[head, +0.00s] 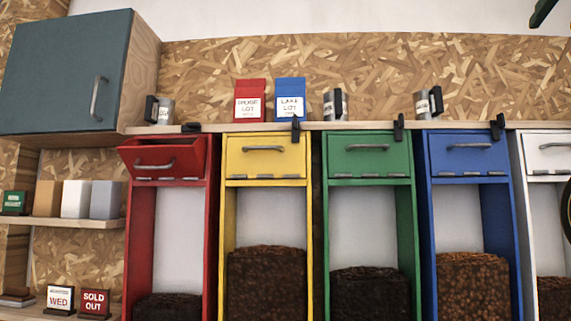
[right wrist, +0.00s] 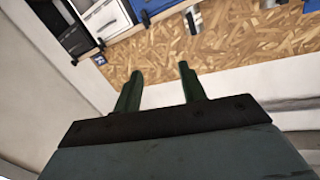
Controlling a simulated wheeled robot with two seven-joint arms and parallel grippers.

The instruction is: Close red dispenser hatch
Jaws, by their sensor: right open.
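The red dispenser (head: 140,230) stands at the left of the dispenser row in the head view. Its red hatch (head: 190,163) is open, with the top edge tilted outward and the hinges along the bottom. A grey bar handle (head: 155,166) is on its front. A black latch (head: 191,128) on the shelf edge above lies sideways, clear of the hatch. My right gripper (right wrist: 160,70) is open and empty in the right wrist view, apart from the dispensers. A dark green piece at the head view's top right corner may be its finger. My left gripper is not in view.
Yellow (head: 260,142), green (head: 390,140) and blue (head: 450,140) hatches are shut with black latches turned down. A white hatch (head: 548,140) is at right. Mugs and bags stand on the shelf above. A blue-grey cabinet (head: 60,75) juts out at upper left.

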